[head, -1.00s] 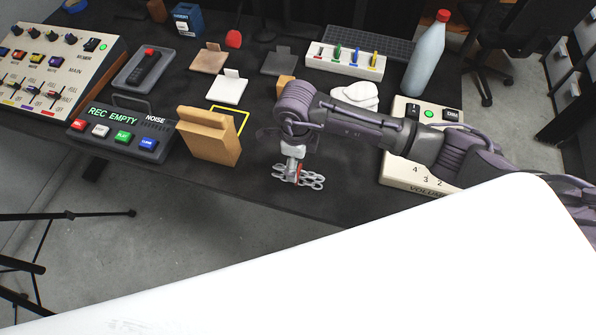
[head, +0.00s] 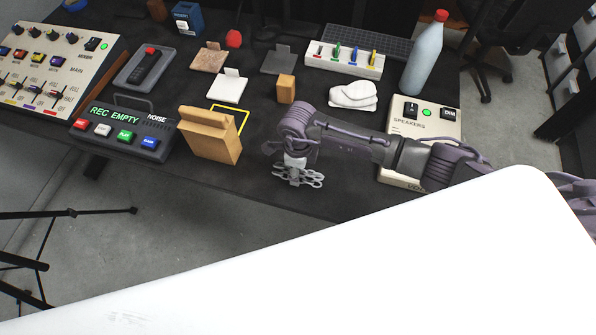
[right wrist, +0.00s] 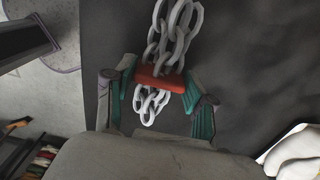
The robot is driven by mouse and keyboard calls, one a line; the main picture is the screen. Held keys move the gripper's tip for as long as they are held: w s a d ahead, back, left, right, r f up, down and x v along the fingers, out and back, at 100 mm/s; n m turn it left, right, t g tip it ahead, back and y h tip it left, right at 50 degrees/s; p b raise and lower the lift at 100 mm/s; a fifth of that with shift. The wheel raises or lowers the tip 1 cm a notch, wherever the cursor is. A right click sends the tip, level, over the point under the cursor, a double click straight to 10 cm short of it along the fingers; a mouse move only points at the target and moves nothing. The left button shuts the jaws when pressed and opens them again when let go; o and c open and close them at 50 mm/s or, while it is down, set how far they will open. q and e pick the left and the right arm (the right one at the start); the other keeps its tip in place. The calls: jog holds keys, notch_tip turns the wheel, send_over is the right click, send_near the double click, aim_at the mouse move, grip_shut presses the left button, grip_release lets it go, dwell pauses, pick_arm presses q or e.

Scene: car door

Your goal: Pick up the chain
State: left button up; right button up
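The grey metal chain (head: 312,179) lies in a small heap near the front edge of the dark table in the head view. In the right wrist view the chain (right wrist: 178,32) has a red piece (right wrist: 160,79) across its middle, with links above and below it. My right gripper (right wrist: 160,88) is open around the red piece, one teal-padded finger at each end of it. I cannot tell whether the pads touch it. In the head view my right gripper (head: 295,172) is low over the chain and hides the red piece. My left gripper is not in view.
A tan box-like stand (head: 208,138) is left of the chain on the table (head: 260,190). A cream speaker panel (head: 440,125) is to the right, near my right arm. A white folded cloth (head: 353,95) and a bottle (head: 425,55) are behind. A large white surface fills the bottom foreground.

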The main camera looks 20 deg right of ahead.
jog(key=c, duration=0.8)
grip_shut()
jog(key=shift+r, duration=0.15)
jog(key=shift+w+r, duration=0.1)
jog(key=shift+r, duration=0.1)
notch_tip(320, 180, up, 4)
jog(key=shift+f+b, duration=0.2)
jog(key=shift+b, duration=0.45)
jog(key=s+d+r+b, duration=0.2)
jog(key=s+d+r, duration=0.4)
jog(key=d, duration=0.3)
jog(key=w+a+r+b, duration=0.1)
jog(key=w+a+b, duration=0.1)
jog(key=a, duration=0.8)
jog(key=w+a+r+b, duration=0.2)
jog(key=a+b, duration=0.1)
jog(key=a, duration=0.8)
jog(key=w+a+r+b, duration=0.2)
jog(key=w+a+b, duration=0.1)
jog(key=a, duration=0.8)
jog(key=shift+r, duration=0.2)
